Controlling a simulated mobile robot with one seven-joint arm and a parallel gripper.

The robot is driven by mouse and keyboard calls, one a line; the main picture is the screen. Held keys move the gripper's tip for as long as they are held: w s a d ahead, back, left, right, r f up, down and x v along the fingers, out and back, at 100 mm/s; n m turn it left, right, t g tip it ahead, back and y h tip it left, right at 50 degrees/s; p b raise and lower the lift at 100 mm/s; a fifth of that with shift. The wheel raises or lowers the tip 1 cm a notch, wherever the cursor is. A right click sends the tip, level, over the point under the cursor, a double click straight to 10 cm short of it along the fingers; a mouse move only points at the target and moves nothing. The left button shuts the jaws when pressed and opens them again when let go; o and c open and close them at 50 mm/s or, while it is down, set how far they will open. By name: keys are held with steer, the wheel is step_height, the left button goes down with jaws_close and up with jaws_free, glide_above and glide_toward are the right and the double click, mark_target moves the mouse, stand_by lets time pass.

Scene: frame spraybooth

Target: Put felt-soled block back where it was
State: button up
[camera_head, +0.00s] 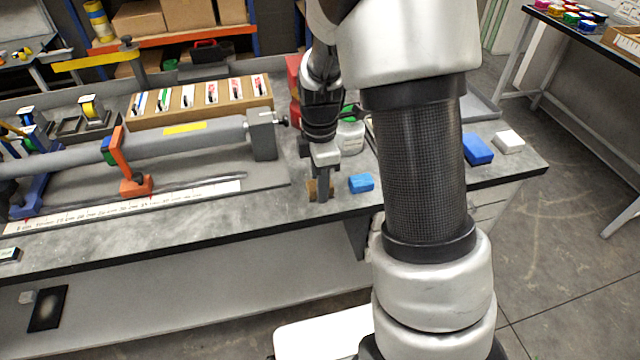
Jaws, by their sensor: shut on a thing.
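My gripper (321,190) points down over the front part of the grey workbench (215,218), near its front edge. It is shut on a small brown block (311,189), which is largely hidden by the fingers. I cannot see the underside of this block, so no felt sole shows. I cannot tell whether the block touches the bench top or hangs just above it. A small blue block (361,183) lies on the bench just right of my gripper, apart from it.
A larger blue block (478,148) and a white block (508,141) lie at the bench's right end. A white tub (350,137) stands behind my gripper. Left are a grey tube (185,137) in a fixture, an orange clamp (130,165) and a ruler strip (150,202).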

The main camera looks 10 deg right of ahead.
steer(key=shift+f, duration=0.2)
steer(key=o, duration=0.9)
steer(key=shift+r, duration=0.1)
